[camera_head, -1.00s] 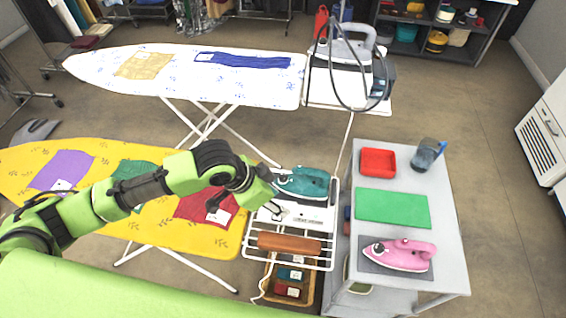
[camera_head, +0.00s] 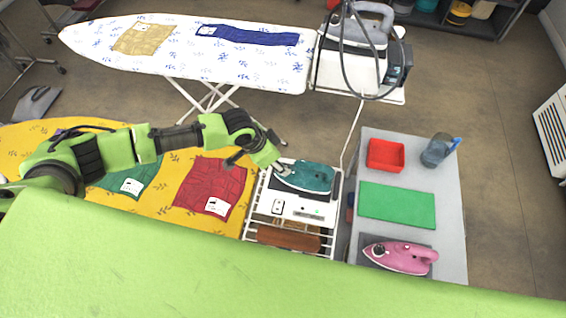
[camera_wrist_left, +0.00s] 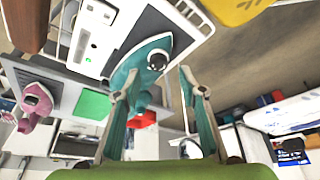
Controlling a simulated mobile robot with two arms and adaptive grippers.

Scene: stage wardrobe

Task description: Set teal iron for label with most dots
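The teal iron (camera_head: 306,177) rests on a white stand (camera_head: 303,209) at the right end of the yellow ironing board. It also shows in the left wrist view (camera_wrist_left: 153,45), with a dark round dial. My left gripper (camera_head: 278,167) is beside the iron's left end; in the left wrist view its fingers (camera_wrist_left: 157,73) are apart with nothing clasped between them. A red cloth (camera_head: 212,183) and a green cloth (camera_head: 134,181) lie on the yellow board with white labels (camera_head: 217,206) (camera_head: 131,186). The label dots are too small to count. My right gripper is out of view.
The yellow board (camera_head: 180,222) is partly covered by my arm. A grey cart (camera_head: 450,215) holds a red tray (camera_head: 386,155), green mat (camera_head: 397,205), pink iron (camera_head: 399,257) and cup (camera_head: 437,151).

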